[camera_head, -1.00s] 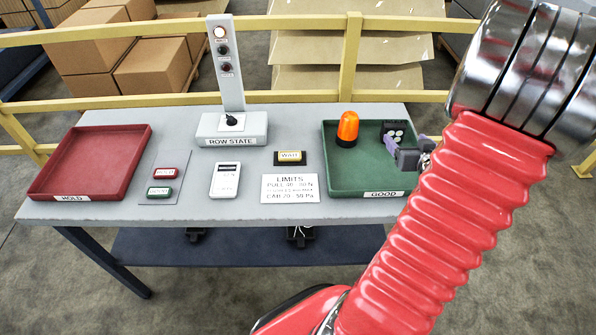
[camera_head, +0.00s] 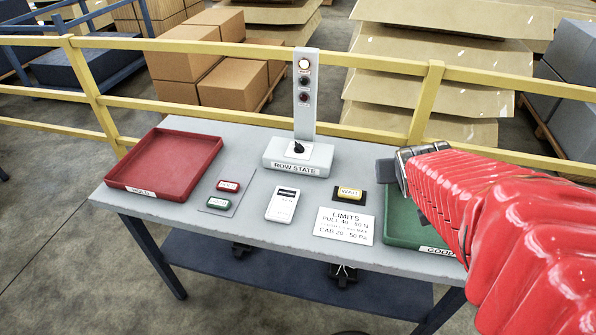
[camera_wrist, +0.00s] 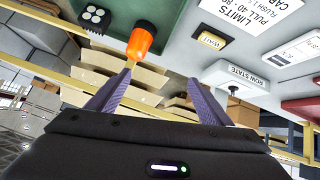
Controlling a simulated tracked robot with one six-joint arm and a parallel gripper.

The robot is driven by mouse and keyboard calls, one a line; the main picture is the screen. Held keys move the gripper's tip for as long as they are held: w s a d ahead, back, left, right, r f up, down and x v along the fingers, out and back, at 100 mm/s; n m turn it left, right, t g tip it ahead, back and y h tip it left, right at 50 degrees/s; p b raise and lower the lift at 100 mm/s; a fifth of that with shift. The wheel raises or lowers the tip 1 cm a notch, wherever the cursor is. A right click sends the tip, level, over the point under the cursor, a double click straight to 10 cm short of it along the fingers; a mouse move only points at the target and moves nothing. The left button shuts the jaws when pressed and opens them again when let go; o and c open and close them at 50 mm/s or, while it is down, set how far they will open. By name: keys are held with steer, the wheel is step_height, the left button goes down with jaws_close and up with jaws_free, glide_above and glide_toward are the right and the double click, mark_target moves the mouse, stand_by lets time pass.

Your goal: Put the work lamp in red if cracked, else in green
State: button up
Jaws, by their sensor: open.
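The work lamp, a black block with several pale round lenses (camera_wrist: 95,15), lies in the green tray (camera_wrist: 150,10) at the top of the wrist view. No crack can be made out at this size. An orange beacon (camera_wrist: 141,42) is beside it in the same tray. My gripper (camera_wrist: 158,85) is open and empty, its purple fingers apart, with the beacon beyond the left finger. In the head view my arm covers the beacon, the lamp and most of the green tray (camera_head: 400,232), marked GOOD. The red tray (camera_head: 165,192), marked HOLD, is empty at the table's left.
A ROW STATE post (camera_head: 305,95) with its top light lit stands at the table's back. Red and green buttons (camera_head: 223,194), a white meter (camera_head: 283,205), a yellow WAIT button (camera_head: 349,193) and a LIMITS card (camera_head: 344,226) lie between the trays. A yellow railing (camera_head: 240,115) runs behind.

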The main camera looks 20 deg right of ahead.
steer(key=s+a+r+n+g+y, duration=0.1)
steer(key=s+a, duration=0.4)
steer(key=a, duration=0.7)
steer(key=s+a+r+n+g+y, duration=0.1)
steer(key=s+a+y, duration=0.3)
steer(key=a, duration=0.7)
steer(key=s+n, duration=0.1)
steer(key=s, duration=0.1)
steer(key=shift+s+a+r+n, duration=0.3)
steer(key=shift+a+r, duration=0.1)
